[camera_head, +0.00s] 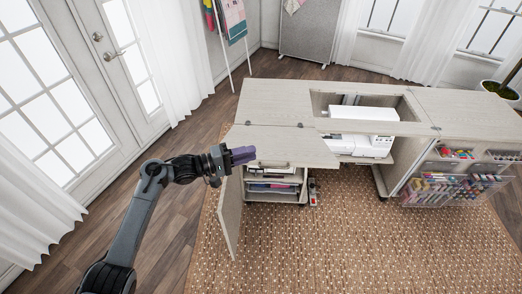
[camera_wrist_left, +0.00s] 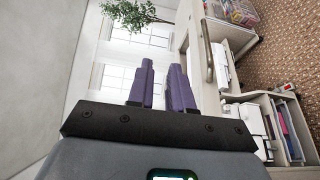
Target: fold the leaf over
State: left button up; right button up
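The leaf (camera_head: 285,148) is a pale wood-grain panel at the front left of the sewing cabinet (camera_head: 275,98). It meets the cabinet top along a hinged seam and extends forward from it. I cannot tell its exact tilt. My left gripper (camera_head: 248,155) has purple fingers and is at the leaf's left end, overlapping it in the head view. In the left wrist view the fingers (camera_wrist_left: 160,92) stand apart with the window showing between them; nothing is held. A pale panel is close beside the right-hand finger; contact is unclear. My right gripper is not in view.
A cabinet door (camera_head: 229,215) hangs open below the leaf, beside shelves (camera_head: 273,187). A white sewing machine (camera_head: 360,145) sits in the central opening. Clear thread bins (camera_head: 450,190) are at the right. The patterned rug (camera_head: 330,245) in front is clear.

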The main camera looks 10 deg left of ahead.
pick_arm(q)
jog(key=shift+s+a+f, duration=0.1)
jog(key=shift+s+a, duration=0.35)
jog(key=shift+a, duration=0.1)
